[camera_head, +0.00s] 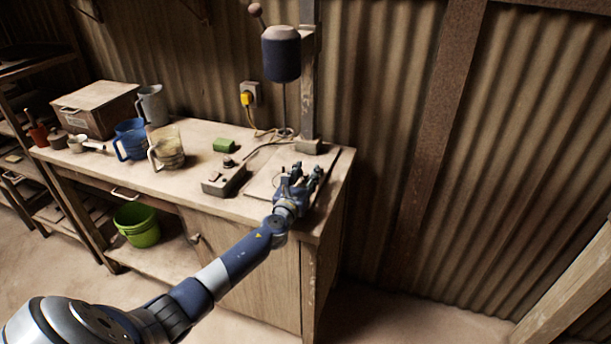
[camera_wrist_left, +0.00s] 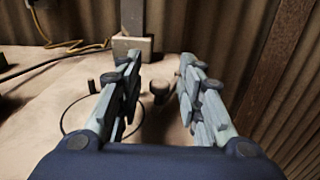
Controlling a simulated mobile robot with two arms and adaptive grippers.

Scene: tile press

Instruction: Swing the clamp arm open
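My left gripper (camera_head: 304,178) is over the right end of the workbench, above the pale base plate at the foot of the press. In the left wrist view its two fingers (camera_wrist_left: 160,62) are spread apart with a gap between them. A small dark round knob (camera_wrist_left: 158,88) shows in that gap, apart from both fingers; it may belong to the clamp arm, but the rest of that arm is hidden or too unclear to tell. A thin dark ring outline (camera_wrist_left: 66,112) and a short dark post (camera_wrist_left: 92,86) show left of the knob. My right gripper is not in view.
The press column (camera_head: 307,90) with its blue motor head (camera_head: 281,54) stands behind my gripper. A grey control box (camera_head: 223,180) and green block (camera_head: 224,145) lie to the left. A glass jug (camera_head: 168,148) and blue jug (camera_head: 131,138) stand farther left.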

